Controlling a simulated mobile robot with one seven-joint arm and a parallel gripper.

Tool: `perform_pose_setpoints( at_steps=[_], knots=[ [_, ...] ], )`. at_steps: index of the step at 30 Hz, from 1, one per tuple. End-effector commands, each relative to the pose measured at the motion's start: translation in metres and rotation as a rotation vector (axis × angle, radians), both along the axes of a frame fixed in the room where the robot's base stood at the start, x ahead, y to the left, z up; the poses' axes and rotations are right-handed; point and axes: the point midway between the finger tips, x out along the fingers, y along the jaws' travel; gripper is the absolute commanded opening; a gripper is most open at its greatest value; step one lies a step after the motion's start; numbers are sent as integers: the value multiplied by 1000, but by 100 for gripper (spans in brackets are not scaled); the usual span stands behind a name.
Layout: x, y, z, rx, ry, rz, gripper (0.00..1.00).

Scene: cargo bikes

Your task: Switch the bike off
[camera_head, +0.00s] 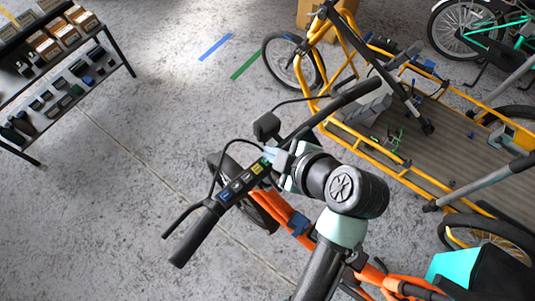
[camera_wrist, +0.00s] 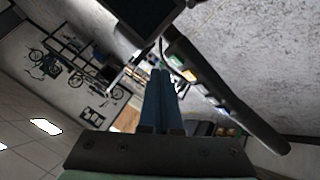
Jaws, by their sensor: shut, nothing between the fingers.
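The orange bike (camera_head: 292,218) stands below the middle of the head view, its black handlebar (camera_head: 191,240) running diagonally. A control strip with several coloured buttons (camera_head: 240,183) sits on the handlebar near the left grip. My gripper (camera_head: 270,156) is at the upper right end of this strip, and my wrist hides part of the bar behind it. In the wrist view my blue fingers (camera_wrist: 160,85) are shut together and empty, beside the handlebar (camera_wrist: 240,107) with its coloured buttons (camera_wrist: 188,75). I cannot tell whether the fingertips touch a button.
A small black box (camera_head: 266,126) stands out from the handlebar near my gripper; a dark panel (camera_wrist: 128,12) is close in the wrist view. A yellow-framed cargo bike (camera_head: 372,152) stands at right. A shelf of boxes (camera_head: 60,75) is upper left.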

Motion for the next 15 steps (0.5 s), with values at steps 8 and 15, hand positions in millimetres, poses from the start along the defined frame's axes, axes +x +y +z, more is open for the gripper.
perform_pose_setpoints(
  at_steps=[8, 15],
  knots=[
    [1, -1, 31, -1, 0, 1, 0],
    [2, -1, 54, -1, -1, 1, 0]
  ],
)
